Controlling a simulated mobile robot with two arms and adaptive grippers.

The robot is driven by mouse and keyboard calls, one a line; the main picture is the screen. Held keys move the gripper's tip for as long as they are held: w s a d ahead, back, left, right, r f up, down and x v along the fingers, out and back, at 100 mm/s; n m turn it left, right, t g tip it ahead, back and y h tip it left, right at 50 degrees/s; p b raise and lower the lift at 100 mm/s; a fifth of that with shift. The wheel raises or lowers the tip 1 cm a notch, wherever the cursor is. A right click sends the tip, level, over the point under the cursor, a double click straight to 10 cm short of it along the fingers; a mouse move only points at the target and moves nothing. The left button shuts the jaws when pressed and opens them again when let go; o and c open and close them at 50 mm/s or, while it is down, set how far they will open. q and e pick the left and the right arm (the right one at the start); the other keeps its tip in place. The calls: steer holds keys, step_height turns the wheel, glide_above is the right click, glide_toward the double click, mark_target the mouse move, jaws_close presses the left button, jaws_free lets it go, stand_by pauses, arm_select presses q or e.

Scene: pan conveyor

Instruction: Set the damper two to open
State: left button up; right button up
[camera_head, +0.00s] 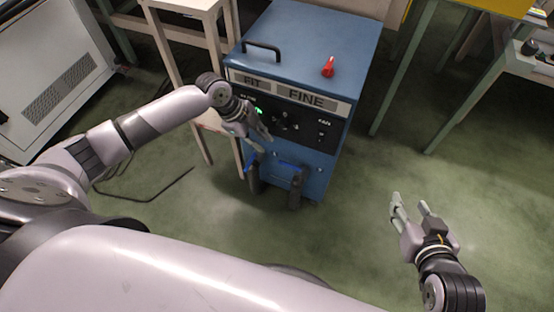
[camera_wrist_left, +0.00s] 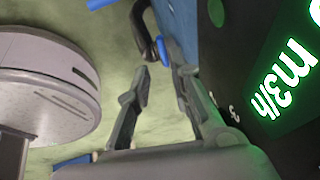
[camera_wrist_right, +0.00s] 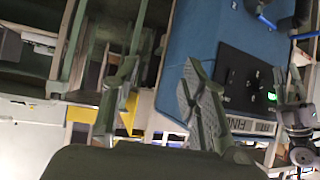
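A blue cabinet (camera_head: 310,35) has a black front panel (camera_head: 290,122) with several small dark knobs and a green lit display (camera_head: 258,111). A red handle (camera_head: 328,66) stands on its top. I cannot tell which control is damper two. My left gripper (camera_head: 262,141) is in front of the panel's lower left part, its fingers apart and empty; in the left wrist view (camera_wrist_left: 158,62) the panel is close on the right. It hides part of the panel. My right gripper (camera_head: 411,203) is open and empty above the floor, right of the cabinet, which its wrist view also shows.
A black handle bar (camera_head: 262,48) is on the cabinet top, and dark hoses with blue parts (camera_head: 295,188) are at its lower front. A wooden stand (camera_head: 165,40) is close on the left. Green-legged tables (camera_head: 405,75) stand at the right. The floor in front is clear.

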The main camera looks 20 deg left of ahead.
arm_select(q)
steer(key=b, duration=0.2)
glide_above(279, 161)
steer(key=s+a, duration=0.1)
steer(key=a, duration=0.2)
step_height(279, 161, down, 6)
steer(key=x, duration=0.2)
steer(key=b+x, duration=0.1)
steer(key=x, duration=0.1)
steer(key=shift+d, duration=0.3)
steer(key=shift+d+f, duration=0.15)
steer(key=shift+f, duration=0.2)
arm_select(e)
steer(key=w+a+r+t+y, duration=0.1)
steer(key=w+r+t, duration=0.1)
steer(key=r+t, duration=0.3)
steer(key=w+a+r+t+y, duration=0.2)
steer(key=r+t, duration=0.3)
steer(key=r, duration=0.6)
steer(key=shift+a, duration=0.2)
arm_select(q)
jaws_close()
